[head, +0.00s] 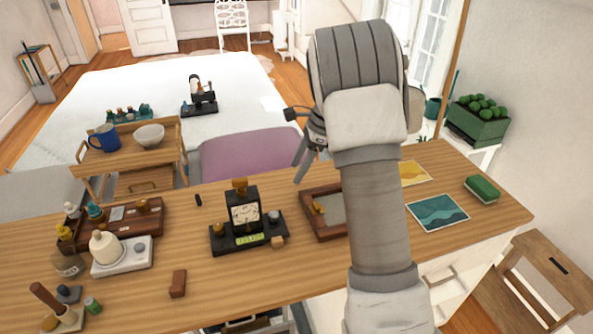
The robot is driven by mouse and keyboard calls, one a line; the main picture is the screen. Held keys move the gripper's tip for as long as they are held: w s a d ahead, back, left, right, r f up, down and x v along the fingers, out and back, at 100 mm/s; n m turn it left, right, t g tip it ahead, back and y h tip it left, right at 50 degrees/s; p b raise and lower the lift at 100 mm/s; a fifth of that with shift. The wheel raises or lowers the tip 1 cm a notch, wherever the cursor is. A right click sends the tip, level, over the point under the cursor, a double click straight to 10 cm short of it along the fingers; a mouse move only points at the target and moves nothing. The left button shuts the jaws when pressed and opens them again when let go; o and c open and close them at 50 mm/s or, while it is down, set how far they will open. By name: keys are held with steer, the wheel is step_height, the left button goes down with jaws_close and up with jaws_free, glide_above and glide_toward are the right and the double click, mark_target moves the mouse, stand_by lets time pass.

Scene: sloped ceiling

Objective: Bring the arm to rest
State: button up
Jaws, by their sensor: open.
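My arm rises from the bottom of the head view, right of the middle, and stands over the wooden table (330,281). Its wrist bends over at the top. My gripper (301,170) shows only in part at the left of the wrist, with a dark finger pointing down and left. It is open, and I see nothing held in it. The far finger and the inner side of the jaws are hidden behind the wrist. The gripper appears above the table's far edge, apart from the things on the table.
A black device with a dial (245,216) and a wooden tray (324,234) stand near my arm. A white scale (121,256) and bottles crowd the table's left. A green box (482,188) and a teal picture (437,213) lie right. A purple chair (250,155) stands behind.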

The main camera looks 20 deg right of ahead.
steer(key=s+a+r+n+t+h, duration=0.1)
steer(key=s+a+r+n, duration=0.1)
steer(key=s+r+n, duration=0.4)
steer(key=s+a+r+n+t, duration=0.1)
steer(key=s+a+r+n, duration=0.2)
steer(key=s+r, duration=0.5)
steer(key=s+a+r+n+t+h, duration=0.1)
steer(key=s+n+t+h, duration=0.1)
steer(key=s+n, duration=0.9)
steer(key=s+h, duration=0.1)
steer(key=s, duration=0.5)
steer(key=shift+s+a+t, duration=0.15)
steer(key=shift+a+t, duration=0.1)
steer(key=shift+t, duration=0.15)
